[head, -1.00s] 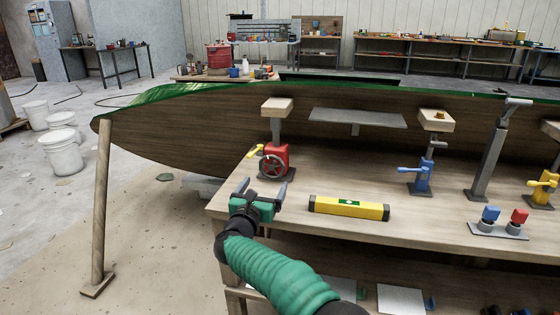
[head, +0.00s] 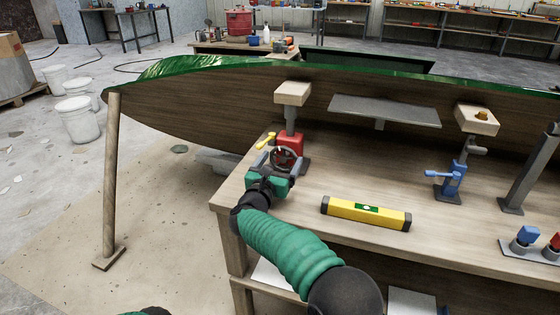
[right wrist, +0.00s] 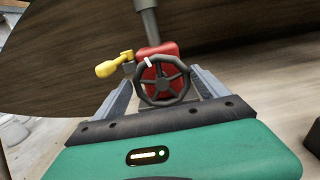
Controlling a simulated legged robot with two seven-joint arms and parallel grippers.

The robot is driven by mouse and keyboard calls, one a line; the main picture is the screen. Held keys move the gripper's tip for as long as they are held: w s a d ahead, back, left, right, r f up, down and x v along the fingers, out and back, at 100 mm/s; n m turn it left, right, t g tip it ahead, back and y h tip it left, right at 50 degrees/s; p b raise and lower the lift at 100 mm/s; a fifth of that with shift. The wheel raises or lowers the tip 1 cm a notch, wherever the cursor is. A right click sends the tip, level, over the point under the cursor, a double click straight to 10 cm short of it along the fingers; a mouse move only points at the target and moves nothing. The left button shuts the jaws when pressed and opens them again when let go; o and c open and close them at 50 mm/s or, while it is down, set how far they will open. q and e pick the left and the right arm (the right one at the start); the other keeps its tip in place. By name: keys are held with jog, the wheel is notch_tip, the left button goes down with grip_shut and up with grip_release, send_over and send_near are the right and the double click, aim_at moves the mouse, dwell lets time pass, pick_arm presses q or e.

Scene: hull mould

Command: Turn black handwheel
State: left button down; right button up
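The black handwheel (head: 287,154) is on the front of a red jack (head: 290,142) at the left end of the bench. In the right wrist view the handwheel (right wrist: 163,82) faces me, with several spokes and a white mark at its upper left rim. My right gripper (head: 281,160) is open in front of the wheel. In the wrist view its two grey fingers (right wrist: 161,88) stand left and right of the rim; I cannot tell whether they touch it. A yellow handle (right wrist: 113,67) sticks out left of the jack. My left gripper is not in view.
A yellow level (head: 366,213) lies on the bench (head: 330,170), right of my right forearm. A blue jack (head: 448,182) stands farther right. The wooden boat hull (head: 200,125) rises behind the jacks. A wooden prop (head: 111,180) stands at the left.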

jog(key=shift+d, duration=0.1)
jog(key=c, duration=0.7)
jog(key=shift+f, duration=0.1)
jog(key=shift+n, duration=0.3)
jog(key=n, duration=0.1)
jog(key=n+p, duration=0.1)
jog(key=shift+a+n, duration=0.2)
jog(key=shift+n, duration=0.1)
jog(key=n+p, duration=0.1)
jog(key=n, duration=0.1)
jog(key=shift+a+n, duration=0.1)
jog(key=shift+n, duration=0.2)
jog(key=shift+f+n+p, duration=0.15)
jog(key=shift+n+p, duration=0.25)
jog(key=shift+n, duration=0.2)
